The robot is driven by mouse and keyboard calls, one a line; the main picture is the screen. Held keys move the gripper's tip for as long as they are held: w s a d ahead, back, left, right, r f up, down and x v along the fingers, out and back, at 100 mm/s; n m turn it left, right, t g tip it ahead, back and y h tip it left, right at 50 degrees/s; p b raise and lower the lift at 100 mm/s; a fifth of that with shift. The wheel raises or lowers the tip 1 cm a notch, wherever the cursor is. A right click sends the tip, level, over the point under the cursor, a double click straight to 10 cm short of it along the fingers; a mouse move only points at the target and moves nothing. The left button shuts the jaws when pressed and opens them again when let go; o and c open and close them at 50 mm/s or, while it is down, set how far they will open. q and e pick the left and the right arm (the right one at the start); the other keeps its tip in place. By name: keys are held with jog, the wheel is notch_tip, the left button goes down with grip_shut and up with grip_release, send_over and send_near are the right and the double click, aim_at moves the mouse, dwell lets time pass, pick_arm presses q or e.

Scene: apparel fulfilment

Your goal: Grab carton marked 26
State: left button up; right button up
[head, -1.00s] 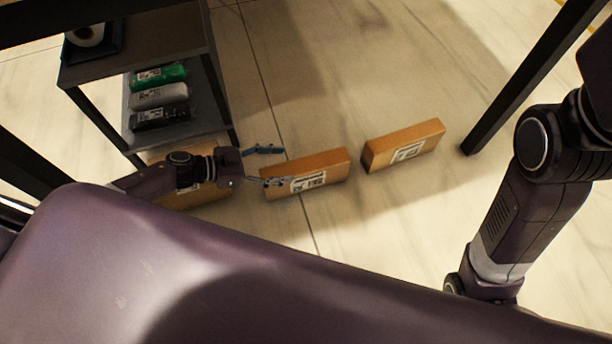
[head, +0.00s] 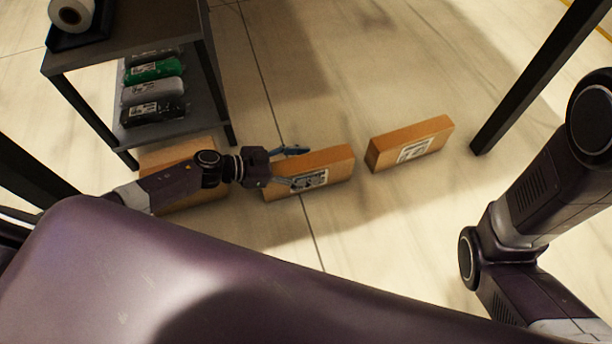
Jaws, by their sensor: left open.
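Three orange-brown cartons stand on the pale floor in the head view. The middle carton (head: 328,165) has a white label on its front face. The right carton (head: 411,144) also has a label. The left carton (head: 178,158) is partly hidden behind my left arm. The printed numbers are too small to read, so I cannot tell which one is marked 26. My left gripper (head: 291,167) is open at the left end of the middle carton, one finger behind its top edge and one in front near the label. My right gripper is out of view; only its arm shows at the right.
A dark shelf unit (head: 128,62) stands at the upper left. It holds a white roll (head: 72,14) on top and several bagged garments (head: 153,90) below. A dark post (head: 540,75) rises at the right. The floor beyond the cartons is clear.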

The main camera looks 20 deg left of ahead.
pick_arm(q)
jog(key=c, duration=1.5)
jog(key=shift+w+r, duration=0.1)
jog(key=shift+c, duration=0.7)
